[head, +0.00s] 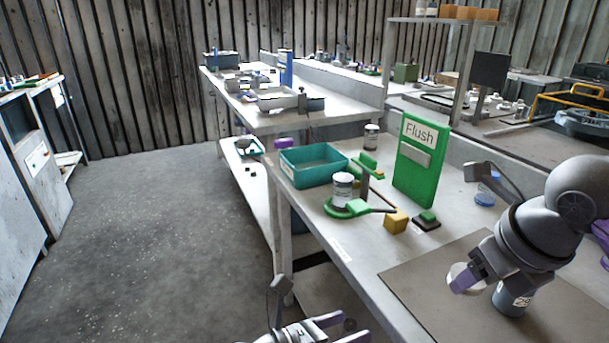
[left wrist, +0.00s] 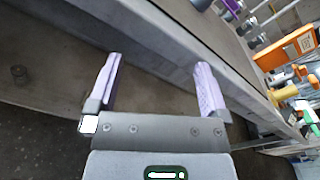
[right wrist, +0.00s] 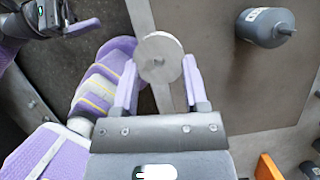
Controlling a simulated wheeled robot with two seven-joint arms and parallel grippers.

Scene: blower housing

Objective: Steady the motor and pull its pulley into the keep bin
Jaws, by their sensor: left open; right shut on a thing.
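The motor (head: 512,300) is a grey cylinder with a white label, standing upright on the brown mat, partly behind my right gripper. In the right wrist view the motor (right wrist: 265,27) shows a bare thin shaft. The pulley (right wrist: 160,58) is a pale round disc with a small centre hub, held between the fingers of my right gripper (right wrist: 160,85), apart from the motor. The pulley also shows in the head view (head: 462,275). My left gripper (head: 345,327) is open and empty, low beside the bench's front edge. Its spread fingers show in the left wrist view (left wrist: 157,85).
A teal open bin (head: 283,168) stands further along the bench; I cannot tell whether it is the keep bin. Between lie a green holder with a white can (head: 342,190), a yellow block (head: 396,221) and an upright green "Flush" panel (head: 410,180). The mat's front (head: 425,292) is clear.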

